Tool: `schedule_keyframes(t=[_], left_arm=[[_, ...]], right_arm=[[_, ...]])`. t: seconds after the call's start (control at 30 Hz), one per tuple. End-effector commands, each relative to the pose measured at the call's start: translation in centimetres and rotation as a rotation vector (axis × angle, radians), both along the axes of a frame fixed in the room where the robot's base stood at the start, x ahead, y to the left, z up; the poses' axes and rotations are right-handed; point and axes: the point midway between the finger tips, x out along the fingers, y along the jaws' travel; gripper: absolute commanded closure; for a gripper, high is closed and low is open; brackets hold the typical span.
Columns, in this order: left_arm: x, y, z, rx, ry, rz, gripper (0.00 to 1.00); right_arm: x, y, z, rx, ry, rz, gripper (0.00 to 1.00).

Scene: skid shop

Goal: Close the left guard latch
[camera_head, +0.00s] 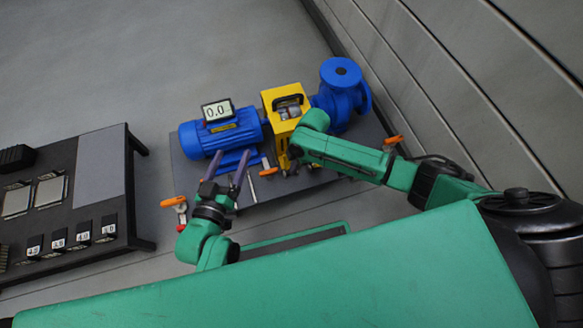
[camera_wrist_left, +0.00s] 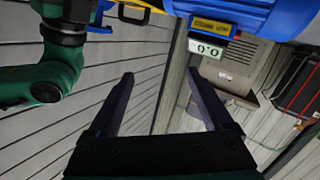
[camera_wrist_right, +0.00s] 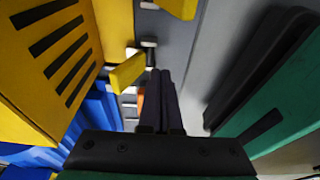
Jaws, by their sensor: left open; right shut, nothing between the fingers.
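The yellow guard (camera_head: 270,97) stands on the skid between the blue motor (camera_head: 222,132) and the blue pump (camera_head: 342,88). In the right wrist view the guard's slotted wall (camera_wrist_right: 50,45) is at the left, with a yellow tab (camera_wrist_right: 127,72) sticking out near the fingers. I cannot tell whether this tab is the left latch, nor its state. My right gripper (camera_wrist_right: 160,75) is shut and empty, close beside the guard; my arm hides it in the head view. My left gripper (camera_head: 226,163) is open and empty in front of the motor, which also shows in the left wrist view (camera_wrist_left: 240,12).
A display (camera_head: 216,110) reading 0.0 sits on the motor. A dark bench (camera_head: 100,165) with trays and labelled blocks is at the left. A panelled wall (camera_head: 470,80) is at the right. Open floor lies behind.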

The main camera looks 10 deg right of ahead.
Motion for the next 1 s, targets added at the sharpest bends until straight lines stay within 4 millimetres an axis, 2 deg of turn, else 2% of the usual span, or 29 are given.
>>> schedule_keyframes(t=[0.77,0.8,1.0], left_arm=[[-6.8,-0.3,-7.4,0.04,0.276,-0.048,0.16],[-6.7,-0.3,-6.2,0.044,0.278,-0.051,0.16],[-6.7,-0.3,-3.6,0.067,0.305,-0.07,0.16]], right_arm=[[0.0,0.0,1.2,0.0,0.0,0.0,1.0],[0.0,0.0,2.1,0.0,0.0,0.0,1.0],[0.0,0.0,4.1,0.001,0.0,0.0,1.0]])
